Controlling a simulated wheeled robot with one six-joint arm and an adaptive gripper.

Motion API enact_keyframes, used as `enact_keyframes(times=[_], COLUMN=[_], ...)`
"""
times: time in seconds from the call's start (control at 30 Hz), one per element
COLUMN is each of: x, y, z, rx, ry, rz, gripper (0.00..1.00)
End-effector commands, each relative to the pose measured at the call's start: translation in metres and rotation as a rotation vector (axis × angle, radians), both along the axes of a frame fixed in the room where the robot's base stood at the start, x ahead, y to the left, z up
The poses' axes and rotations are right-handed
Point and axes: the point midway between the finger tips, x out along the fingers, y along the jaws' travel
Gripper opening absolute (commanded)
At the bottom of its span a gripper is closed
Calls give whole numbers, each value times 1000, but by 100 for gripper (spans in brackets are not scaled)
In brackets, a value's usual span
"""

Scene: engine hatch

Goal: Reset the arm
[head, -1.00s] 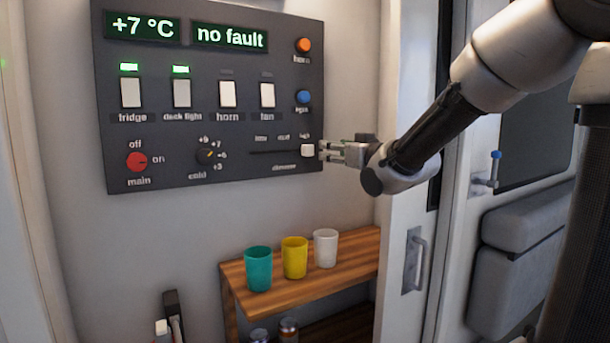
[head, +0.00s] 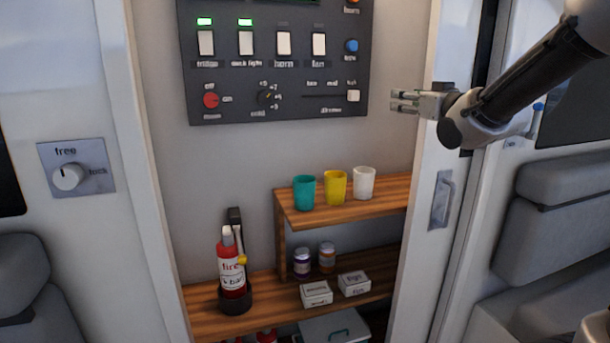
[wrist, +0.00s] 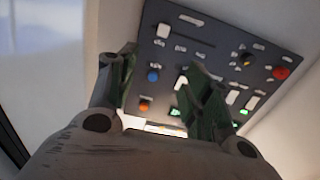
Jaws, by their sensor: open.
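My gripper (head: 393,101) is open and empty in the head view, pointing left. It is right of the dark control panel (head: 225,115), with a gap between its fingers and the panel's right edge. My arm reaches in from the upper right. The white dimmer slider (head: 353,96) stands at the right end of its track. In the wrist view my two dark green fingers (wrist: 160,68) are spread apart, with the panel (wrist: 205,58) beyond them. Nothing shows between the fingers but the panel behind.
A wooden shelf (head: 310,213) below holds a teal cup (head: 304,193), a yellow cup (head: 335,188) and a white cup (head: 364,183). A fire extinguisher (head: 231,265) stands lower left. A door frame (head: 425,160) is close behind my gripper. A free/lock knob (head: 68,177) is at left.

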Motion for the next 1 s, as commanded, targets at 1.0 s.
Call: enact_keyframes(times=[1.0], x=[-178], y=[-93], z=[-186], rx=[-282], ry=[1013], rz=[-224], gripper=[50])
